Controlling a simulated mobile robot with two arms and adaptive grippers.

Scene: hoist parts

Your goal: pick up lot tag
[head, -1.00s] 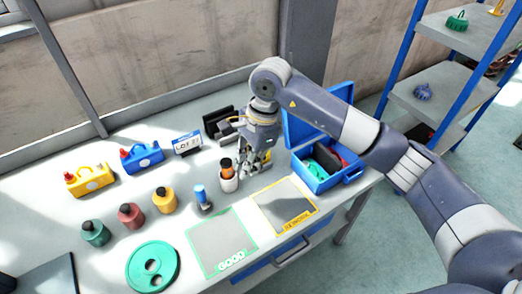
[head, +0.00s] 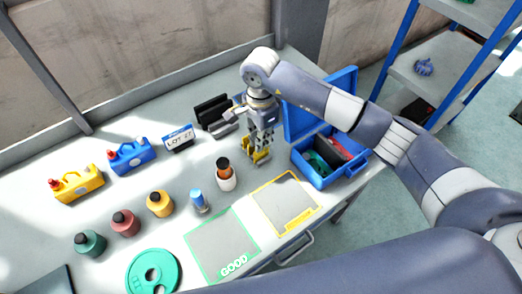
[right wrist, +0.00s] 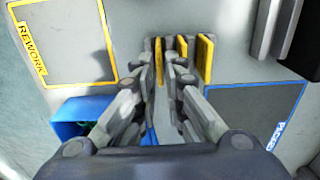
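The lot tag (head: 180,138) looks like a small white sign with a blue top, reading LOT 27. It stands on the table at the back, left of a black holder. My right gripper (head: 257,154) points down at the table, to the right of the tag and apart from it. In the right wrist view its fingers (right wrist: 163,65) are parted around the leftmost of several upright yellow plates (right wrist: 205,60). I cannot tell whether they touch it. My left gripper is not in view.
The black holder (head: 212,112) stands behind. The REWORK mat (head: 284,205) and GOOD mat (head: 222,245) are bare in front.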

